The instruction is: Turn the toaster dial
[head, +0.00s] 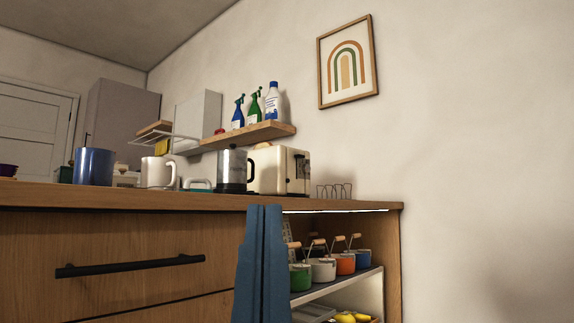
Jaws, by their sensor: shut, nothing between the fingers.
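The toaster (270,172) stands on the wooden counter near its right end. It is cream-coloured, with a slice of bread showing at its top. Its right end face is turned partly toward me and carries dark controls; the dial is too small to tell apart from them. My gripper does not show in this view.
A blue mug (94,167) and a white mug (157,173) stand left on the counter (120,197). A wire rack (335,191) stands right of the toaster. A blue towel (262,265) hangs at the front. Several small pots stand on the open shelf (340,284) below.

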